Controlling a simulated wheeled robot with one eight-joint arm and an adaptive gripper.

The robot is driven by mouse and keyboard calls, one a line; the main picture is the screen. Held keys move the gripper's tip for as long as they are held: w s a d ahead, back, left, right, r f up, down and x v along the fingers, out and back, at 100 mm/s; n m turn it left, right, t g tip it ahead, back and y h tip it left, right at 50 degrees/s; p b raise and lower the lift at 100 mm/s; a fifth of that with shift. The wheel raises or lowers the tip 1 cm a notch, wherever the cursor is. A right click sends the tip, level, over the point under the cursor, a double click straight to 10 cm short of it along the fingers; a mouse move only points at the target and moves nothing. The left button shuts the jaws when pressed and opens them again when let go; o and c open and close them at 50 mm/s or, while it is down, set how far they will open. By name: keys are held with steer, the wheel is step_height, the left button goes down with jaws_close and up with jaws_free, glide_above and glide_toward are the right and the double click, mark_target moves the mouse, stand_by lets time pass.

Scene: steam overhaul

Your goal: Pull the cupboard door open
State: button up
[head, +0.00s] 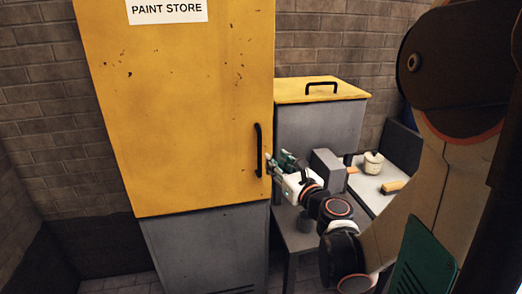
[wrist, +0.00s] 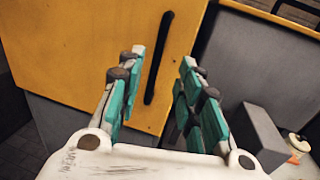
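The cupboard is tall, with a closed yellow door (head: 190,110) marked PAINT STORE and a grey lower part (head: 205,250). A black vertical bar handle (head: 258,150) is on the door's right side. My gripper (head: 278,162) is just right of the handle's lower end in the head view. In the wrist view my gripper (wrist: 160,85) is open, with its teal-padded fingers apart. There the handle (wrist: 158,58) shows beyond and between the fingertips, with its lower end reaching down into the gap. I cannot tell whether any finger touches it.
A grey box with a yellow lid (head: 320,90) and black lid handle stands right of the cupboard. A grey block (head: 328,172) sits near my gripper. A cream pot (head: 373,163) stands on the bench at right. Brick walls stand behind.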

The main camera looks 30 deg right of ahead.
mark_target(260, 144)
steer(key=w, duration=0.4)
steer(key=w+b, duration=0.1)
steer(key=w, duration=0.3)
steer(key=w+d+b, duration=0.1)
steer(key=w, duration=0.4)
steer(key=shift+c, duration=0.6)
jaws_close()
